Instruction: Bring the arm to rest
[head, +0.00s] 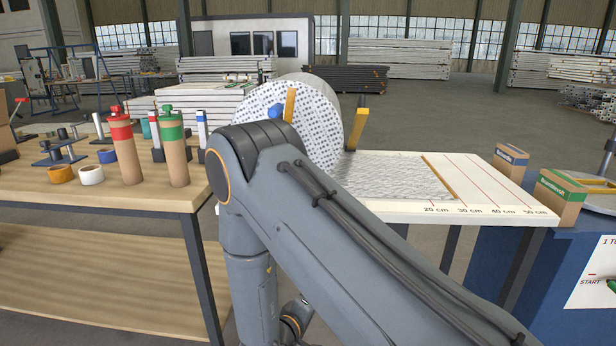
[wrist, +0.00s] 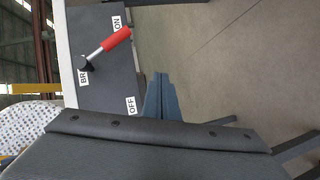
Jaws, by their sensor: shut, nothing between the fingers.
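My arm (head: 370,240) reaches from the lower right of the head view up to a bend in the middle, then down out of the bottom of the picture. My gripper is hidden or out of frame in the head view. In the wrist view my gripper (wrist: 158,78) shows as narrow blue-grey fingers beyond the dark housing. The fingers are together with nothing between them. To their upper left is a dark panel (wrist: 92,28) with ON and OFF labels and a red-handled lever (wrist: 115,39). The fingers appear apart from the lever, though the depth gap is unclear.
A wooden workbench (head: 60,190) with red and green bottles (head: 125,145) stands left of my arm. Behind the arm are a large patterned roll (head: 325,110) and a white measuring table (head: 480,200). Cardboard boxes (head: 560,200) stand at right. Open floor shows behind the measuring table.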

